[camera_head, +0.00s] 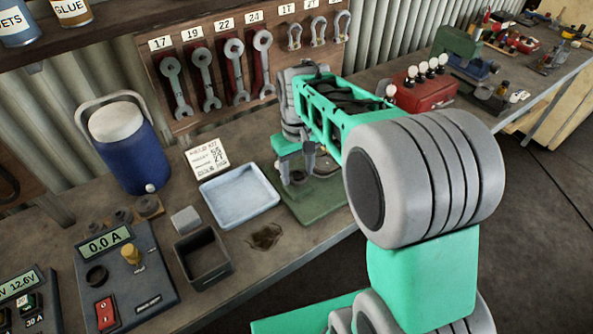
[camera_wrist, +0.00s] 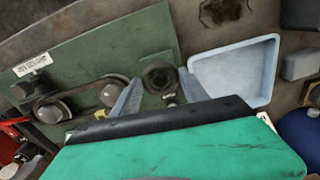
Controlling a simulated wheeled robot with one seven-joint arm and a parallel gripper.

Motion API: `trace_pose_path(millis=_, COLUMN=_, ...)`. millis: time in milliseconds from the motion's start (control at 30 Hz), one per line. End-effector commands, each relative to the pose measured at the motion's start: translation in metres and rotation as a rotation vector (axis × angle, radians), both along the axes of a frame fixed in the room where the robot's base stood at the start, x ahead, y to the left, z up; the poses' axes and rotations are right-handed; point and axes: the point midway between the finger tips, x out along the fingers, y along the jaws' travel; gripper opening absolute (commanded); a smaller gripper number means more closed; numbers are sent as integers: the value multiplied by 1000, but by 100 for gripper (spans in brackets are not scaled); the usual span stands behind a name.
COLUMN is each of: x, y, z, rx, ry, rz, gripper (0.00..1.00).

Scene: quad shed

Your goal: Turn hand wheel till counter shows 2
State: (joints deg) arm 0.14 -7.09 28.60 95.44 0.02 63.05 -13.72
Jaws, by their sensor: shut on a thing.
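A green machine with a flat base plate (camera_head: 312,200) stands on the bench; it also shows in the wrist view (camera_wrist: 140,45). My gripper (camera_head: 298,172) points down over this plate. In the wrist view its two fingers (camera_wrist: 159,82) stand on either side of a dark round part, which looks like the hand wheel (camera_wrist: 160,73), and are shut on it. My gripper body hides the near part of the machine. A belt runs around two round pulleys (camera_wrist: 116,90) beside it. No counter reading can be made out in either view.
A pale blue tray (camera_head: 240,222) sits close left of the machine. A small dark box (camera_head: 203,285), a grey block (camera_head: 185,220) and a blue jug (camera_head: 128,150) stand further left. Wrenches (camera_head: 205,80) hang behind. A red box (camera_head: 428,92) stands at the back right.

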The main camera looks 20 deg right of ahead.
Motion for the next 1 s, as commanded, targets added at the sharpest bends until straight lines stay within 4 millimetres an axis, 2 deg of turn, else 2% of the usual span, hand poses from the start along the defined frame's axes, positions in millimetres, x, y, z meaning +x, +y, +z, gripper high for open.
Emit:
trace_pose_path(millis=200, x=0, y=0, z=0, rx=0, ry=0, rz=161, gripper=12)
trace_pose_path(millis=433, x=0, y=0, z=0, rx=0, ry=0, rz=271, gripper=12)
trace_pose_path(millis=1000, x=0, y=0, z=0, rx=0, ry=0, rz=324, gripper=12)
